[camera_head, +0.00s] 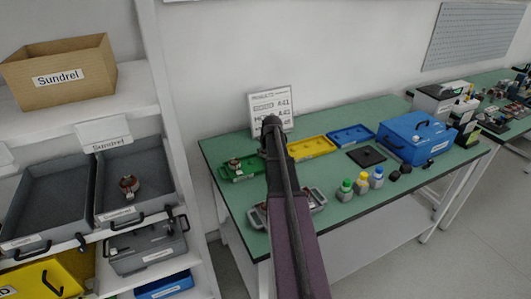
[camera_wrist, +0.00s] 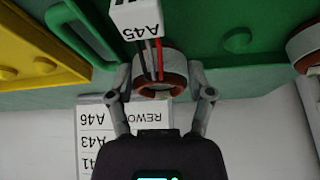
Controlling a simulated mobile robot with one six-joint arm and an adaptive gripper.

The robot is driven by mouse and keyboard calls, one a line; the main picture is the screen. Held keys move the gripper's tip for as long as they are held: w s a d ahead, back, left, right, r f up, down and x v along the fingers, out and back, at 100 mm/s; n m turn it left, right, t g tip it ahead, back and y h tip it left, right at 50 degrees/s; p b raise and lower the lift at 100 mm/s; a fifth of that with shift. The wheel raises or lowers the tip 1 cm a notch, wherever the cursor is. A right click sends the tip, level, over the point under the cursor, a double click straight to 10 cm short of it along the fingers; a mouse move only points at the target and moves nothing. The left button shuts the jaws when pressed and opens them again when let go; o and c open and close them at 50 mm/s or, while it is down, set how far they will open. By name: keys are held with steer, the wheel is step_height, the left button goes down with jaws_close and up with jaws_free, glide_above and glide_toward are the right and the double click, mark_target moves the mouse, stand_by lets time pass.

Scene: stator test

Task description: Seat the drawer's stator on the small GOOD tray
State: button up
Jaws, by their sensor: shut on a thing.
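My gripper (camera_wrist: 160,92) is shut on a stator (camera_wrist: 172,57), a pale ring with a copper-coloured inside, dark and red leads and a white tag reading A45. Behind it in the wrist view is the green tray (camera_wrist: 228,62); I cannot tell whether the stator touches it. Another stator (camera_wrist: 304,44) shows at the right edge. In the head view the green tray (camera_head: 228,177) has a stator (camera_head: 234,164) on its left part. My arm hides my gripper and the held stator there. A different stator (camera_head: 129,184) lies in the open grey drawer (camera_head: 157,168).
A yellow tray (camera_head: 314,148) and a blue tray (camera_head: 352,134) lie to the right. A sign (camera_head: 270,104) stands behind the green tray. A grey tray (camera_head: 319,197) is partly behind my arm. Several bottles (camera_head: 361,182) and a blue box (camera_head: 420,139) stand further right.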

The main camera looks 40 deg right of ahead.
steer(key=shift+f+b, duration=0.35)
steer(key=shift+f, duration=0.1)
stand_by(0.6)
steer(key=o, duration=1.1)
steer(key=shift+r, duration=0.15)
steer(key=shift+r+p, duration=2.4)
steer(key=shift+p, duration=0.15)
steer(key=shift+o, duration=0.6)
steer(key=shift+f, duration=0.15)
